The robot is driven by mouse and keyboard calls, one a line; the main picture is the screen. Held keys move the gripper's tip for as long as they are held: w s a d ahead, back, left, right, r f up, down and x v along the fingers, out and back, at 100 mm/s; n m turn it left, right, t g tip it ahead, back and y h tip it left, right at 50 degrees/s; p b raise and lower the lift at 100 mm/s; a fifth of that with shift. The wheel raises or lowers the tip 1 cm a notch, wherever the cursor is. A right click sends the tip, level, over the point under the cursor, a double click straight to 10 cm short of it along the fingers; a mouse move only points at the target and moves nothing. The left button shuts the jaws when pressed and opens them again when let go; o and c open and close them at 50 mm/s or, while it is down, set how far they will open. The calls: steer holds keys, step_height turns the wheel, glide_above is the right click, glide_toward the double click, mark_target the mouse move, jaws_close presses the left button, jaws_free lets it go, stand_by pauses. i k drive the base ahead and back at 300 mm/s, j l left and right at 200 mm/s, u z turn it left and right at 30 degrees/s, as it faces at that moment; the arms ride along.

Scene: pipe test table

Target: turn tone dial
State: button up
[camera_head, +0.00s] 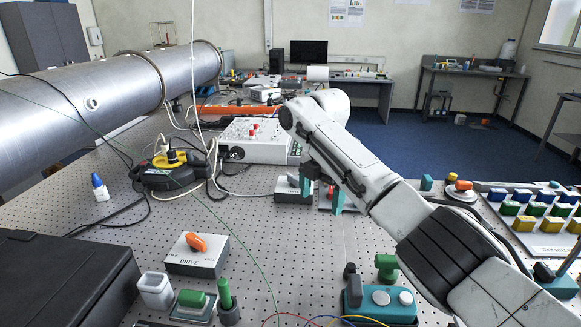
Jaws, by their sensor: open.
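My gripper (322,194) reaches down over the middle of the perforated table, its two teal fingers apart with nothing held between them. Just left of it, by the left finger, is a small grey box (292,195) with a grey top piece. A low plate with a red part lies partly behind the fingers. No label reading "tone" can be made out, so I cannot tell which control is the tone dial. A box marked DRIVE (197,262) with an orange dial (195,241) stands at the front left. Another orange knob (463,185) sits on a round grey base at the right.
A white instrument box (256,142) stands behind. A black-yellow cable reel (168,168) and small bottle (100,188) are at left, a large pipe (120,90) beyond. A teal block (382,304) with knobs is in front; coloured blocks (536,209) fill the right. Loose wires cross the table.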

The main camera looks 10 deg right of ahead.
mark_target(293, 180)
steer(key=i, duration=0.95)
